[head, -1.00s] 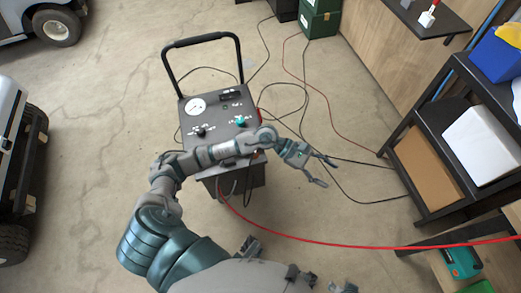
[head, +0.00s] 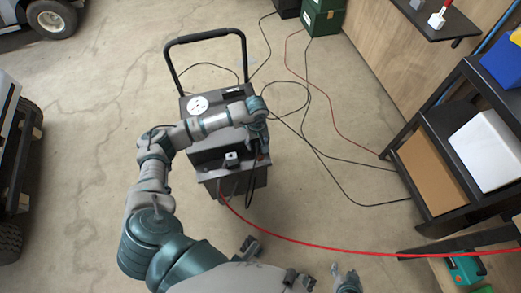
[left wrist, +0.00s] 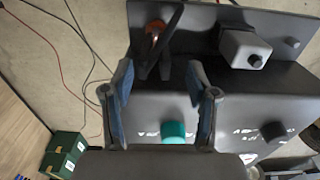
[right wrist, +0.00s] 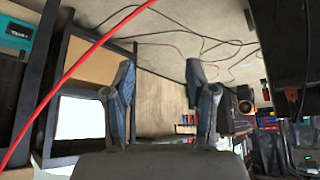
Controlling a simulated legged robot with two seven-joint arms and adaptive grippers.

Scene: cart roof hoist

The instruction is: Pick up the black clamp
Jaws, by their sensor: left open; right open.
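The black clamp (left wrist: 155,42), with a copper-orange part at its jaw, stands at the ledge of the grey charger cart (head: 215,140). My left gripper (left wrist: 162,95) is open and empty above the cart. In the left wrist view the clamp shows just beyond and between the fingertips, apart from them as far as I can tell. In the head view my left gripper (head: 258,130) points down over the cart's right side, and the arm hides part of the panel. My right gripper (right wrist: 165,90) is open and empty; it shows at the bottom edge in the head view (head: 346,280).
A pale grey block (left wrist: 245,48) sits on the ledge beside the clamp. A teal knob (left wrist: 175,131) and a black knob (left wrist: 276,131) stick up from the panel. A red cable (head: 330,242) crosses to the right. A black shelf (head: 465,150) stands at the right.

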